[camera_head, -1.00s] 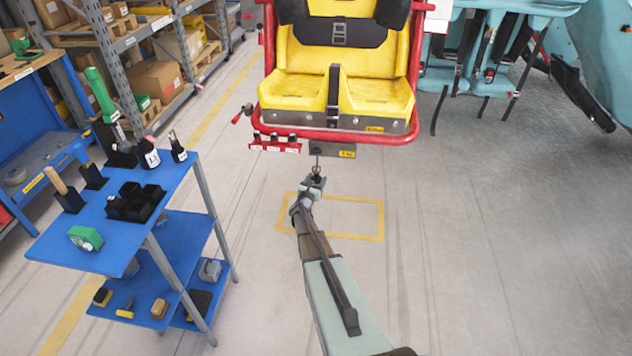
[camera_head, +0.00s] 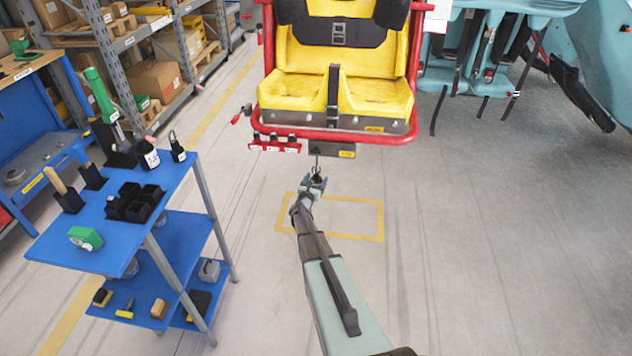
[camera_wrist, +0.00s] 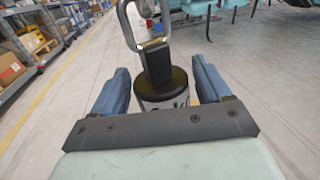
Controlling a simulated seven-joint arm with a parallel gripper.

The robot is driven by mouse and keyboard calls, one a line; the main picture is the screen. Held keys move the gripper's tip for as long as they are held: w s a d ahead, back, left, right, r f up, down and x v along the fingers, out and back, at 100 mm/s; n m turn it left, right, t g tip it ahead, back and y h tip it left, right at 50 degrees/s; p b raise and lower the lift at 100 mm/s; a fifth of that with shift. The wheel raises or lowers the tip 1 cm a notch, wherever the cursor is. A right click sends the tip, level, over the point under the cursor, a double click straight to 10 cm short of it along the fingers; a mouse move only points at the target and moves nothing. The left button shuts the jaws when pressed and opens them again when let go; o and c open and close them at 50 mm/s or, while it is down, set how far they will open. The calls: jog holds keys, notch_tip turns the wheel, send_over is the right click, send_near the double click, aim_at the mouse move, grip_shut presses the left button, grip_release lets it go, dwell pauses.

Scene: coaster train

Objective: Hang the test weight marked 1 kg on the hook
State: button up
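The weight has a black top, a black strap and a metal loop (camera_wrist: 130,22). In the wrist view the weight (camera_wrist: 163,82) stands upright between the two blue fingers of my gripper (camera_wrist: 163,92). The fingers are spread, with a narrow gap on each side of it. Its pale label is partly hidden, and I cannot read the mark surely. In the head view my gripper (camera_head: 315,185) is under the yellow seat, just below the small dark hook (camera_head: 316,160). The loop appears to meet the hook, but the contact is too small to tell.
The yellow seat (camera_head: 375,95) with its red bar (camera_head: 345,136) is right above my gripper. A blue cart (camera_head: 75,238) at left carries two more labelled weights (camera_head: 149,156), black holders and a green item (camera_head: 84,238). The floor around the yellow outline (camera_head: 360,238) is clear.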

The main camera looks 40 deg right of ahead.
jog(key=shift+o, duration=1.2)
jog(key=shift+f, duration=0.15)
jog(key=v, duration=1.3)
jog(key=shift+s+a, duration=0.2)
jog(key=shift+a, duration=0.15)
